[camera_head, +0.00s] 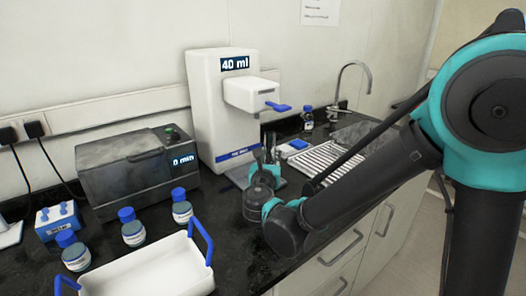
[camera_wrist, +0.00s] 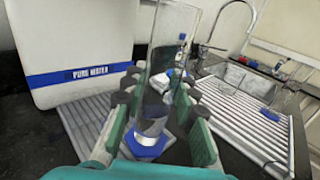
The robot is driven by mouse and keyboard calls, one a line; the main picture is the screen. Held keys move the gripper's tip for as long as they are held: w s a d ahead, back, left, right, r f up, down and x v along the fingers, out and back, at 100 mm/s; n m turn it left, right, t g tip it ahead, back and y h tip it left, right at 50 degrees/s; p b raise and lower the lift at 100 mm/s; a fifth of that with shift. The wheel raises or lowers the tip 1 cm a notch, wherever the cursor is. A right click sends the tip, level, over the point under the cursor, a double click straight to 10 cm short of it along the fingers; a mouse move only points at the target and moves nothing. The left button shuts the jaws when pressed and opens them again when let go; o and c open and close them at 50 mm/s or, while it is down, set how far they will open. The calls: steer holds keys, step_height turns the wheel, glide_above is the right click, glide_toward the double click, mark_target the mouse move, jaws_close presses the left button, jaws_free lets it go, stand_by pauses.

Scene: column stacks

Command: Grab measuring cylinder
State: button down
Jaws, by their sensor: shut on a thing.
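The measuring cylinder (camera_wrist: 172,48) is clear, with a blue base (camera_wrist: 147,146), and stands between the fingers of my gripper (camera_wrist: 158,92) in the wrist view. The gripper is shut on its body, with one finger on each side. In the head view my gripper (camera_head: 262,172) is in front of the white water dispenser (camera_head: 207,105), below its spout. The cylinder is mostly hidden there behind the gripper and wrist. Whether the base touches the surface below is hard to tell.
The ribbed drainboard (camera_head: 325,160), sink and tap (camera_head: 352,68) lie to the right. A grey heating box (camera_head: 130,172), several blue-capped bottles (camera_head: 133,228) and a white tray with blue handles (camera_head: 150,272) are to the left. The dispenser stands close beside the gripper.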

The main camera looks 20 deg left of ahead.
steer(key=s+d, duration=0.5)
steer(key=d, duration=0.5)
stand_by(0.3)
steer(key=shift+s, duration=0.1)
